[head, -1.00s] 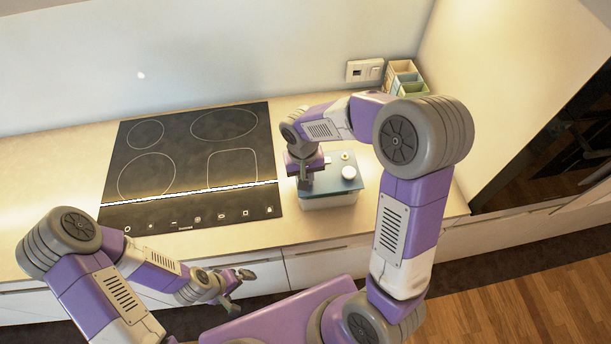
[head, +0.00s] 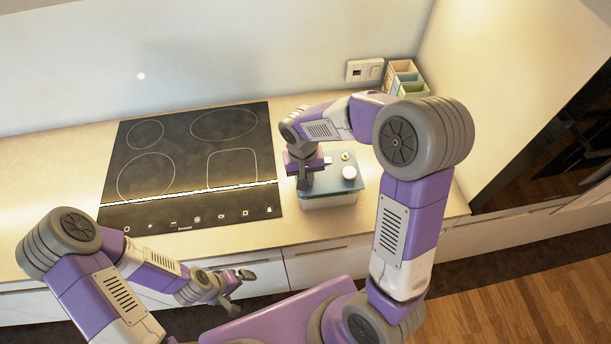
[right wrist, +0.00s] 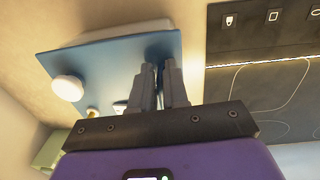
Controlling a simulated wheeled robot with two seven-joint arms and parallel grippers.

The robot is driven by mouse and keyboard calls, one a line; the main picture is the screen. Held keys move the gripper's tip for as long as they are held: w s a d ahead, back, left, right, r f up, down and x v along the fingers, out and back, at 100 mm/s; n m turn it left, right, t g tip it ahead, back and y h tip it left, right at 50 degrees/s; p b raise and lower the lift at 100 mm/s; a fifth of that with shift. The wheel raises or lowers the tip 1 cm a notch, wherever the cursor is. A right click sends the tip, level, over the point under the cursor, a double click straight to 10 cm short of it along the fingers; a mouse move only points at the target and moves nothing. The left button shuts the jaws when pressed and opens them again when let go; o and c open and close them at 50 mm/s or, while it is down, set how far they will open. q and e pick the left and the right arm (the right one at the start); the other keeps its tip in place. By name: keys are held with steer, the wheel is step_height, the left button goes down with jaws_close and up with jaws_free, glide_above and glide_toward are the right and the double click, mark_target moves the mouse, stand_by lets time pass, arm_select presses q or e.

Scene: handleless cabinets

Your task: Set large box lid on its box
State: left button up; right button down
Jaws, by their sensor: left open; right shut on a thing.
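The large box lid (head: 346,187) is a flat blue-grey panel with a round white knob and a small brass-coloured piece on top. It lies over the pale box (head: 330,202) on the counter, roughly lined up with it. I cannot tell whether lid and box touch all round. My right gripper (head: 305,184) points down at the lid's left part. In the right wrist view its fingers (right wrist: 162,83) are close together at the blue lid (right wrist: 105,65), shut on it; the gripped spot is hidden. My left gripper (head: 241,289) is open and empty, in front of the counter edge.
A black cooktop (head: 190,165) lies just left of the box. Small wooden and green containers (head: 404,80) stand at the back right corner by a wall socket (head: 364,70). Bare counter (head: 390,200) shows right of the box.

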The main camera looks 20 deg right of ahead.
steer(key=shift+f, duration=0.2)
stand_by(0.5)
steer(key=shift+f+b, duration=0.35)
steer(key=shift+b, duration=0.15)
steer(key=shift+f+b, duration=0.55)
steer(key=shift+f, duration=0.05)
steer(key=c, duration=1.1)
jaws_free()
steer(key=shift+o, duration=0.2)
steer(key=r, duration=0.5)
steer(key=r+p, duration=0.1)
steer(key=r, duration=0.1)
steer(key=shift+a+r, duration=0.25)
steer(key=shift+r, duration=0.1)
steer(key=shift+f, duration=0.1)
